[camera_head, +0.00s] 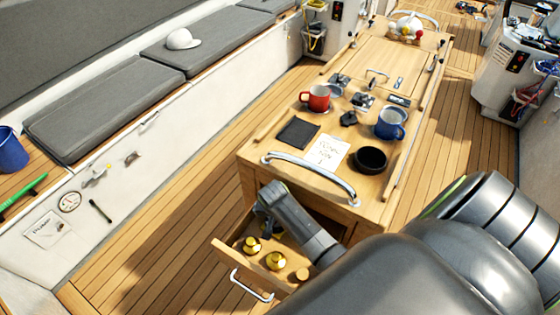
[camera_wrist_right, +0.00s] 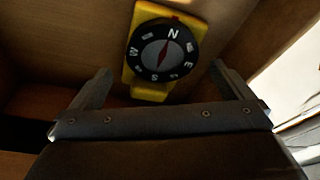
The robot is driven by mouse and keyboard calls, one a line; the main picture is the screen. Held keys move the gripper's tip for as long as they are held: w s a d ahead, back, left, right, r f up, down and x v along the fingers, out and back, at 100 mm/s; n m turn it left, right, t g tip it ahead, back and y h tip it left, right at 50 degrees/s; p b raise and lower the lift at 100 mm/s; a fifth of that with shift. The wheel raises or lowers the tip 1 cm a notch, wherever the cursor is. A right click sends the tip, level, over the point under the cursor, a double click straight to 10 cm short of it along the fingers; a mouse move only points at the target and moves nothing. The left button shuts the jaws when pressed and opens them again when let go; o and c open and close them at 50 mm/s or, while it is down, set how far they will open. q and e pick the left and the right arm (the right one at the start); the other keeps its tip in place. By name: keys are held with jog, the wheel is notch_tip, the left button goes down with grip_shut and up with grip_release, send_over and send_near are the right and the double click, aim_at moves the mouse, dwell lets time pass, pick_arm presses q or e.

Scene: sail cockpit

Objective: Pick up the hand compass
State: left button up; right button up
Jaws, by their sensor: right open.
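The hand compass (camera_wrist_right: 163,49) shows in the right wrist view, a yellow body with a round black dial and a red needle. It lies against a wooden surface inside what looks like the drawer. My right gripper (camera_wrist_right: 161,78) is open, its two fingers at either side below the compass and apart from it. In the head view my right arm reaches down into the open drawer (camera_head: 226,253) at the table's near end. I cannot make out the compass there; the arm covers part of the drawer. My left gripper is not in view.
The table (camera_head: 262,142) above carries a red mug (camera_head: 316,98), a blue mug (camera_head: 390,124), a black bowl (camera_head: 370,159) and a metal rail (camera_head: 312,172). Deck left of the drawer is clear.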

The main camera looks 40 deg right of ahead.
jog(key=shift+x, duration=0.8)
jog(key=c, duration=1.2)
